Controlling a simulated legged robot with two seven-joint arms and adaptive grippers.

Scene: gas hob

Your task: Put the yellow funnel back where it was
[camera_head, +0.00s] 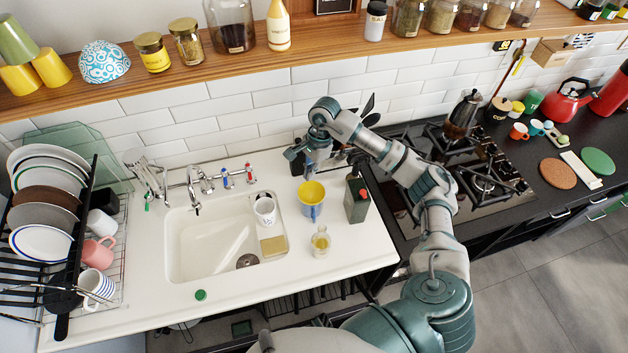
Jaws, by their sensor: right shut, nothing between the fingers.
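The yellow funnel (312,191) shows as a wide yellow rim on top of a bluish container (310,211), on the white counter right of the sink. I cannot tell how deep it sits in it. My right gripper (312,168) is just above and behind the funnel, pointing down, shut with nothing held. It looks apart from the funnel. My left gripper is not in view.
A green cap (200,295) lies near the front edge.

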